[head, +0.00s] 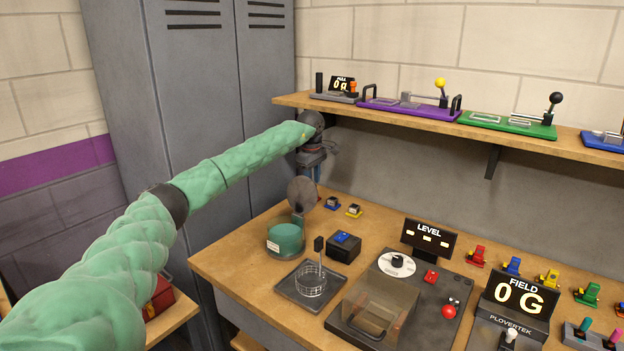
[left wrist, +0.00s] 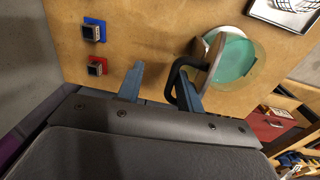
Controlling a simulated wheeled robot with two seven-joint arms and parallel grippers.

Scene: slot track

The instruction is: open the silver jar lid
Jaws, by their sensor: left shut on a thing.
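The jar (head: 286,240), a clear glass with teal contents and a pale label, stands at the table's left end. Its silver lid (head: 302,194) is swung up, standing nearly on edge above the jar's far rim. In the left wrist view the jar (left wrist: 236,60) shows from above with its mouth partly uncovered, and the lid (left wrist: 212,50) is seen almost edge-on with a black loop handle (left wrist: 176,80). My left gripper (head: 318,184), seen also in the left wrist view (left wrist: 160,88), is shut on the handle, beside the lid; the exact contact is partly hidden. My right gripper is not in view.
A wire basket on a dark tray (head: 288,292) and a black box with a blue top (head: 343,246) stand near the jar. A shelf (head: 290,99) hangs above; grey lockers (head: 190,110) stand left.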

